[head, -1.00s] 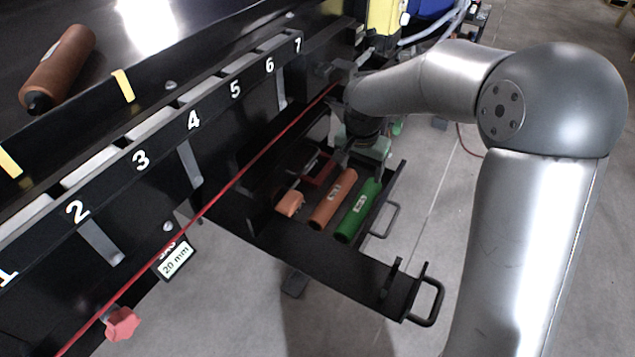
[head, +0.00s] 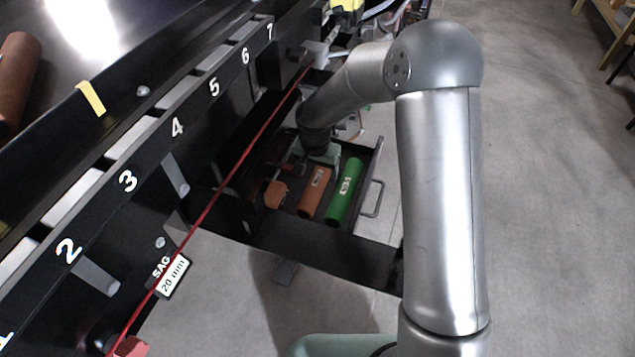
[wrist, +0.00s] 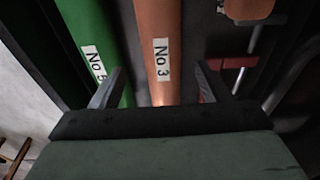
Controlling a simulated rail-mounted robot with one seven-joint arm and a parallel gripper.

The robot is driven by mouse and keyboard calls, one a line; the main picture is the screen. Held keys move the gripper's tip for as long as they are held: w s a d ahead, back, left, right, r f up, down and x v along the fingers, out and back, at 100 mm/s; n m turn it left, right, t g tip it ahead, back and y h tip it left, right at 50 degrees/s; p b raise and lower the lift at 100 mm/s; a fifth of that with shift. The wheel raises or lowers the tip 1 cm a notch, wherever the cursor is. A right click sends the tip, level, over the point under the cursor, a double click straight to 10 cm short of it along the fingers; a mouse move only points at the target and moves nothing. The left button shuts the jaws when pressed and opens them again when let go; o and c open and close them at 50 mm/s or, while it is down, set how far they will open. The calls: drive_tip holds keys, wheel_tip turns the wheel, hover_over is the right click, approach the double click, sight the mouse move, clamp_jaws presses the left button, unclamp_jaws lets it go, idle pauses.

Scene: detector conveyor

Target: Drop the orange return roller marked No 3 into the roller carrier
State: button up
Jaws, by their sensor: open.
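The orange roller marked No 3 (head: 313,192) lies in the black tray beside a green roller. In the wrist view the orange roller (wrist: 159,35) runs up the middle, its No 3 label facing the camera. My gripper (wrist: 153,82) is open, with one finger on each side of the orange roller's line and nothing held. The left finger overlaps the green roller in the picture. In the head view my gripper (head: 316,155) is over the far part of the tray, its fingers mostly hidden. The roller carrier cannot be told for certain among the numbered positions along the conveyor.
The green roller (head: 345,192) lies close on the right in the head view; its label in the wrist view reads No 5. A small orange block (head: 276,194) sits to the left. The conveyor frame (head: 150,180), numbered, and a red cord (head: 232,180) run alongside. A brown roller (head: 14,75) lies on top.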

sight(317, 179)
wheel_tip(317, 179, down, 6)
drive_tip(key=shift+w+a+r+p, duration=0.1)
drive_tip(key=shift+w+p, duration=0.05)
drive_tip(key=shift+p, duration=0.15)
drive_tip(key=shift+r, duration=0.1)
drive_tip(key=c, duration=1.5)
